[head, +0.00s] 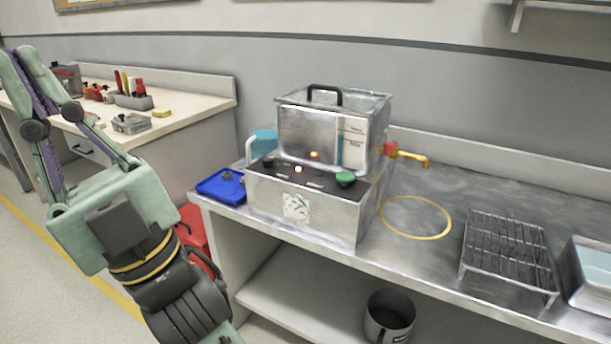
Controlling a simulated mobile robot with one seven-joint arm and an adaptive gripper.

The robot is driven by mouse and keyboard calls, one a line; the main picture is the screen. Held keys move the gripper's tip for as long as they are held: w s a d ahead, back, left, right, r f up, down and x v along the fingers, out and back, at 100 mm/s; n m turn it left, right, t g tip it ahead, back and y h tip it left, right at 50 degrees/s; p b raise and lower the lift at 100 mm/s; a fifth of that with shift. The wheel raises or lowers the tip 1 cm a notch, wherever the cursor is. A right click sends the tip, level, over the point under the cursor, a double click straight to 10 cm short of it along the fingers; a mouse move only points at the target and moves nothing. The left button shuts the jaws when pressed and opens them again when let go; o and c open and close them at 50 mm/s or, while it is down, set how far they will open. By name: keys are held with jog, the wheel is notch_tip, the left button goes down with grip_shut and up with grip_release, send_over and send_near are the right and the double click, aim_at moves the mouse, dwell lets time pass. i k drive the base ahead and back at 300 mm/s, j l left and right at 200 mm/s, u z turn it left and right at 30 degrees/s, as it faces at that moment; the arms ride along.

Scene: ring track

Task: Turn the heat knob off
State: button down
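A metal water bath (335,130) with a black lid handle stands on the right-hand bench. Its base (300,215) has a dark sloping top panel. A green knob (346,178) sits at the right of this panel and a small black knob (268,162) at the left. Two small orange lights glow between them. Labels are too small to read, so I cannot tell which knob is for heat. My gripper (17,50) is at the far left, well away from the panel and pointing up. Its fingers look drawn together, with nothing seen between them.
A blue tray (222,186) lies left of the base. A red and yellow tap (405,155) sticks out at right. A yellow ring (415,217), a wire rack (508,250) and another tray (590,270) are on the bench. A pot (389,315) stands on the shelf below.

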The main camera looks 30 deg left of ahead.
aim_at(267, 162)
jog(key=i+j+z, duration=0.15)
jog(key=j, duration=0.3)
jog(key=i+j+z, duration=0.2)
jog(key=j, duration=0.2)
jog(key=j+z, duration=0.15)
jog(key=j, duration=0.3)
